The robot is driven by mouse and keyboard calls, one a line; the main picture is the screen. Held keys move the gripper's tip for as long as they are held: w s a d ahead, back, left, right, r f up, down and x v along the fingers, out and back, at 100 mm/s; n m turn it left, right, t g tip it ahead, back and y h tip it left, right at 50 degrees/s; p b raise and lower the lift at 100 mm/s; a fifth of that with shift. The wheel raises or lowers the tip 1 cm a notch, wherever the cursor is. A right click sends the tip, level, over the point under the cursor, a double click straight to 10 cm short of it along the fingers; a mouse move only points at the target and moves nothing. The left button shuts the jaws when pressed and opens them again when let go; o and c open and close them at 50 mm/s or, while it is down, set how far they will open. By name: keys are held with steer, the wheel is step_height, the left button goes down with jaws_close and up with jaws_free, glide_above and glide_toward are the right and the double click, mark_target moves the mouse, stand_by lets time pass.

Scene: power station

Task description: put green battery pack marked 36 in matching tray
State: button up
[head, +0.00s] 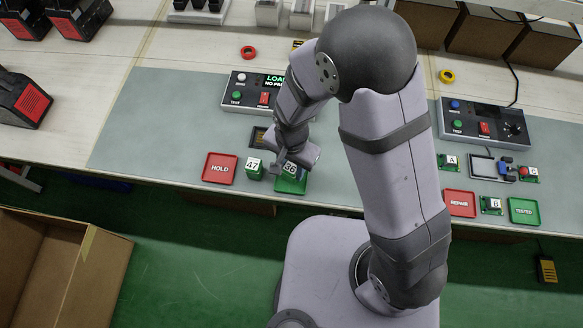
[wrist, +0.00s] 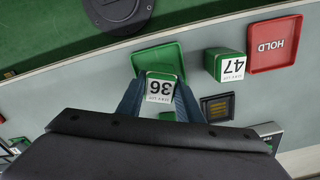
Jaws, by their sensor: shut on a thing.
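The green battery pack marked 36 (wrist: 160,90) has a white label on top. It also shows in the head view (head: 290,169). My gripper (wrist: 160,101) is shut on it, with one finger on each side. A green tray (wrist: 172,57) lies under or just beyond the pack; in the head view the pack overlaps this tray (head: 291,186). I cannot tell whether the pack touches the tray floor. A second green pack marked 47 (wrist: 228,65) stands beside the tray, and it shows in the head view (head: 254,167). The green tray's own marking is hidden.
A red tray marked HOLD (head: 220,168) lies left of pack 47. A dark slot (wrist: 217,107) sits near the packs. A control box (head: 252,95) stands behind. Another station with a REWORK-like red tray (head: 459,203) and green TESTED tray (head: 524,211) is at right.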

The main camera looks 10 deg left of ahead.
mark_target(292, 167)
steer(key=shift+f, duration=0.6)
steer(key=shift+f, duration=0.2)
steer(key=o, duration=1.3)
steer(key=shift+r, duration=0.1)
steer(key=shift+r+b, duration=0.8)
steer(key=shift+r, duration=5.35)
steer(key=shift+d, duration=0.1)
